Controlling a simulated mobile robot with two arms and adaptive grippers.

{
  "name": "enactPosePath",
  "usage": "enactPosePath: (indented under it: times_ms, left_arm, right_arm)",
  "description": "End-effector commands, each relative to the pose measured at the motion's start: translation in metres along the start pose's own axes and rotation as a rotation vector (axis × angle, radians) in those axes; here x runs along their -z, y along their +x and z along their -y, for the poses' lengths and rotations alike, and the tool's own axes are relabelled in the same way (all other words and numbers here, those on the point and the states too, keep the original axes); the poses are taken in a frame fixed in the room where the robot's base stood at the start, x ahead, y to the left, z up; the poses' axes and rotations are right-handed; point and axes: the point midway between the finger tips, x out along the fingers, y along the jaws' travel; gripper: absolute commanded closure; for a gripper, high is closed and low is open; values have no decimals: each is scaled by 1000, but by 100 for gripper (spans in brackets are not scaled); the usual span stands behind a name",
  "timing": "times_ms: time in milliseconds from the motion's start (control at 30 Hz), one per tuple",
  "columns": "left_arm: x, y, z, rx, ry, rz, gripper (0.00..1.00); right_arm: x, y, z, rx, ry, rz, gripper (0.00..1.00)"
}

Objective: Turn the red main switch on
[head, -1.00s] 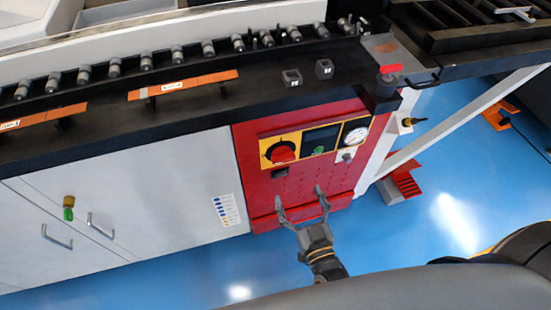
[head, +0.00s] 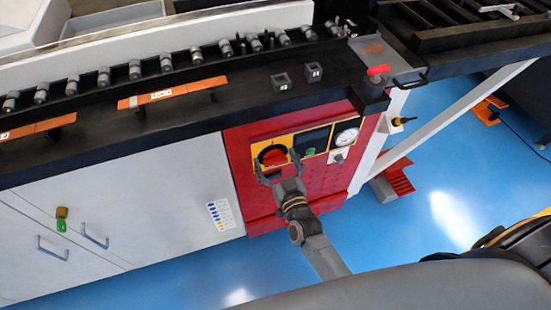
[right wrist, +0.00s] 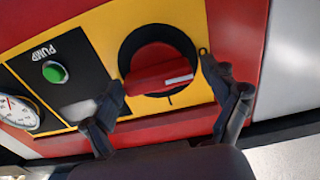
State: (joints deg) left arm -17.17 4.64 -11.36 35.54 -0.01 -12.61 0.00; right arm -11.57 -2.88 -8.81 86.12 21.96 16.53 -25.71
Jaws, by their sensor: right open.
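The red main switch (head: 273,157) is a round knob on a black disc, set in a yellow plate on the red panel (head: 242,190). In the right wrist view the knob (right wrist: 158,68) has a raised handle with a white mark at its right end. My right gripper (head: 277,170) is open in front of the panel, and it shows in the right wrist view (right wrist: 170,88). My left gripper is not in view.
Right of the switch are a dark plate with a green pump button (right wrist: 55,72) and a pressure gauge (head: 346,137). Above is the black machine bed (head: 180,120) with rollers. A red-topped post (head: 376,76) stands at the bed's corner.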

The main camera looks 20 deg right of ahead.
Motion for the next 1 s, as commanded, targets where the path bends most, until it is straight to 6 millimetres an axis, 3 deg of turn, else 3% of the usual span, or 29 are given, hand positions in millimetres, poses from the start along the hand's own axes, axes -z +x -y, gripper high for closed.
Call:
enactPosePath:
  times_ms: [133,400,733,1000]
  left_arm:
    - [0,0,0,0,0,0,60]
    - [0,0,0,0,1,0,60]
    - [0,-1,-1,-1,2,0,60]
    - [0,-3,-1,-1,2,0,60]
  right_arm:
    - [0,0,0,0,0,0,15]
    - [0,0,0,0,0,0,68]
    - [0,0,0,0,39,0,68]
    - [0,0,-2,1,200,0,68]
